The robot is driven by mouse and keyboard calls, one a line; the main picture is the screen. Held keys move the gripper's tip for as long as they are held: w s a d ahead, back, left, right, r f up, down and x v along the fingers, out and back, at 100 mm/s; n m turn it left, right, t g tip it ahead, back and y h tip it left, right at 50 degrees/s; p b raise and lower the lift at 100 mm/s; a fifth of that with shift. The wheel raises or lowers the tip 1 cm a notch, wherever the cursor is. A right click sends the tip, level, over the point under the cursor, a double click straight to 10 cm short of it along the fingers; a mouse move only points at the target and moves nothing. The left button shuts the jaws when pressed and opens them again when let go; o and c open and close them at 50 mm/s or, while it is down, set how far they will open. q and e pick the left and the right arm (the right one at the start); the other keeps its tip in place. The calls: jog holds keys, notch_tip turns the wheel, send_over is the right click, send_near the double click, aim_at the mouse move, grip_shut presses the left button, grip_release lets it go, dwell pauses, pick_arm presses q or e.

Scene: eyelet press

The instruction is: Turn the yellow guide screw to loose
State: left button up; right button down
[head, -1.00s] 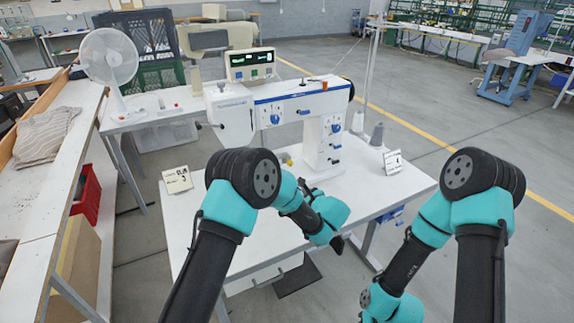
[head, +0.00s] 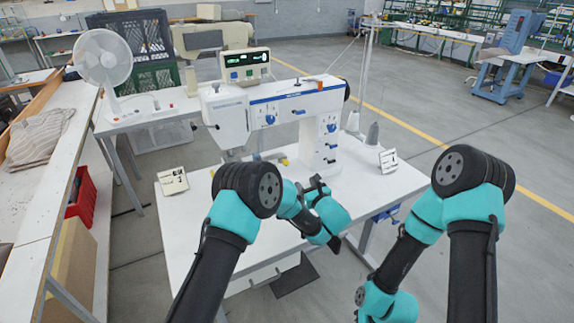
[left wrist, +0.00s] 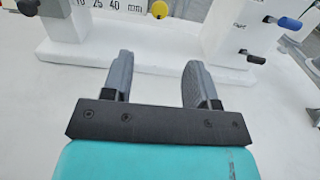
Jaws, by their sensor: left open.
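The yellow guide screw (left wrist: 160,9) shows as a round yellow knob at the top edge of the left wrist view, beside a millimetre scale. In the head view it is a small yellow spot (head: 284,161) under the machine's arm. My left gripper (left wrist: 158,62) is open and empty over the white table, with its two grey fingers apart and pointing toward the machine. The screw lies beyond the fingertips, not touched. In the head view the left gripper's dark fingers (head: 317,184) stand in front of the machine. My right gripper is out of frame.
The white sewing machine (head: 275,112) stands on the white table (head: 215,270). Blue and black levers (left wrist: 289,23) are on its column, right of the screw. Small cards stand left (head: 173,181) and right (head: 388,161). The table front is mostly clear.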

aim_at(287, 163)
pick_arm(q)
jog(key=x, duration=1.4)
jog(key=shift+w+a, duration=0.2)
jog(key=shift+w, duration=0.1)
jog(key=shift+c, duration=0.2)
jog(key=c, duration=0.8)
jog(key=shift+c, duration=0.2)
